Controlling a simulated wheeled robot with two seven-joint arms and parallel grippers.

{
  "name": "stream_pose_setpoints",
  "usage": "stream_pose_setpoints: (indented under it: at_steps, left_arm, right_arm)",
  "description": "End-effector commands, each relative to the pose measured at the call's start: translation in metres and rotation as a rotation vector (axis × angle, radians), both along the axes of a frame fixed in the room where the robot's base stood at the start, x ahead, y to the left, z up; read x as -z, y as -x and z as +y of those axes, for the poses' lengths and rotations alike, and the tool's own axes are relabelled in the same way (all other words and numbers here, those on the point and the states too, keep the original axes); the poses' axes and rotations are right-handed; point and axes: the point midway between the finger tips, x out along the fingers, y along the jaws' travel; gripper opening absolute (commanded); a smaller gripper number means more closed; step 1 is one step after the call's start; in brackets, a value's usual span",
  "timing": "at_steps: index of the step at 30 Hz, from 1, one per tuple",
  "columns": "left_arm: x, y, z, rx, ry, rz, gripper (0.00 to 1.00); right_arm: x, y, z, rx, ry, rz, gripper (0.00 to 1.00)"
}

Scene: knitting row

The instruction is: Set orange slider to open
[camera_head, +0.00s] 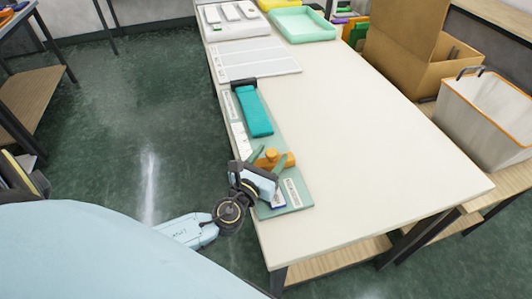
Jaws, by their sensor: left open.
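The orange slider (274,159) is a rounded orange knob on a long pale green board (298,196) near the table's left edge. My left gripper (268,160) is at the slider, its green-grey fingers apart on either side of the knob; whether they touch it is not clear. The gripper's body and wrist hide the near part of the board and what lies under the slider. A teal block (254,112) with a dark end lies farther up the same board. My right gripper is not in view.
The cream table (370,150) is clear to the right of the board. A white ruled sheet (256,60), a mint tray (303,25) and a white panel lie at the far end. A cardboard box (405,65) and a white bin (480,115) stand beyond the right edge.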

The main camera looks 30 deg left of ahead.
Motion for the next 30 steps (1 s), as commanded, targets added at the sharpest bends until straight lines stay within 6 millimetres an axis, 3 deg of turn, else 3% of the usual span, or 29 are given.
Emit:
stream_pose_setpoints:
  at_steps: [5, 15, 21, 30]
  left_arm:
    - [0.001, 0.016, -0.001, 0.001, -0.001, 0.002, 0.52]
    - [0.002, 0.088, -0.007, 0.002, 0.0, 0.005, 0.52]
    - [0.002, 0.12, -0.009, 0.001, 0.0, 0.004, 0.52]
    - [0.0, 0.133, -0.011, 0.001, 0.001, 0.001, 0.52]
  right_arm:
    - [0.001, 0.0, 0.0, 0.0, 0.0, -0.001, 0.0]
    - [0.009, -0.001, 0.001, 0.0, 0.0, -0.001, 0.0]
    - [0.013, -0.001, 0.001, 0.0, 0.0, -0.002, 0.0]
    - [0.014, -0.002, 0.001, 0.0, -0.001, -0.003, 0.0]
